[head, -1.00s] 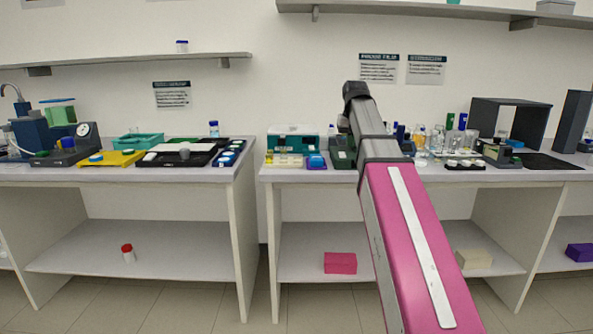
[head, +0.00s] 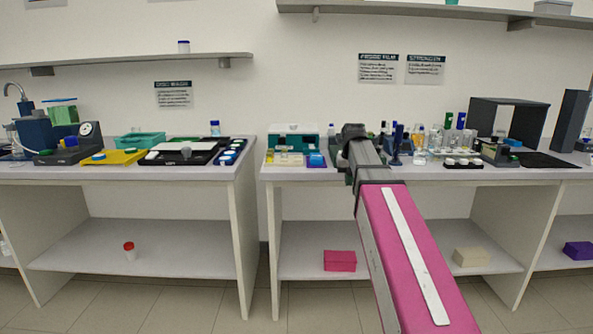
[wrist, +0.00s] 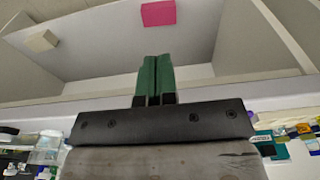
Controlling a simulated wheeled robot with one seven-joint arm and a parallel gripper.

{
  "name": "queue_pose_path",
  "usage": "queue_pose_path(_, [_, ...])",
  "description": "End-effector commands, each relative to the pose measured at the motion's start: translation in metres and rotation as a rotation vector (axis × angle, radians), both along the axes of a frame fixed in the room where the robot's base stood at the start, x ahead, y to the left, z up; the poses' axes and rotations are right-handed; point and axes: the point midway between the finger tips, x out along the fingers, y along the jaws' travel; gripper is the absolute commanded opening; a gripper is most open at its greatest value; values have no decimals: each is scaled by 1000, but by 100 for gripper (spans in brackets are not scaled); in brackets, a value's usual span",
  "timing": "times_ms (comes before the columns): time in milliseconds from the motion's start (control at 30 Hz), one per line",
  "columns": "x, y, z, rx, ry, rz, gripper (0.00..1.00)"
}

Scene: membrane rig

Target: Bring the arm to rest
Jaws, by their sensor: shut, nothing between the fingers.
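My arm, with a pink link and a grey wrist, reaches out in front of the right bench (head: 300,172) in the head view. My gripper is hidden behind the wrist there. In the wrist view my gripper (wrist: 155,62) shows two green fingers pressed together with nothing between them. The fingers stand apart from the bench things, over the view of the bench's lower shelf.
The right bench carries a teal-and-white box (head: 292,136), a blue-lidded container (head: 316,160), glassware and a dark open box (head: 509,118). A pink box (head: 340,261) and a cream box (head: 472,257) lie on its lower shelf. A gap separates the left bench (head: 120,172).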

Motion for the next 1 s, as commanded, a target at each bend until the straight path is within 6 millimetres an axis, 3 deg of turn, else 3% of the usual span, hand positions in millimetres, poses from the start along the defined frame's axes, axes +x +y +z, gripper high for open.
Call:
queue_pose_path(33, [-10,0,-23,0,11,0,0])
queue_pose_path(100, [-17,0,-50,0,18,0,0])
queue_pose_path(500, [-77,0,-189,0,58,0,0])
queue_pose_path(800, [-138,0,-277,0,88,0,0])
queue_pose_path(1000, [-176,0,-319,0,104,0,0])
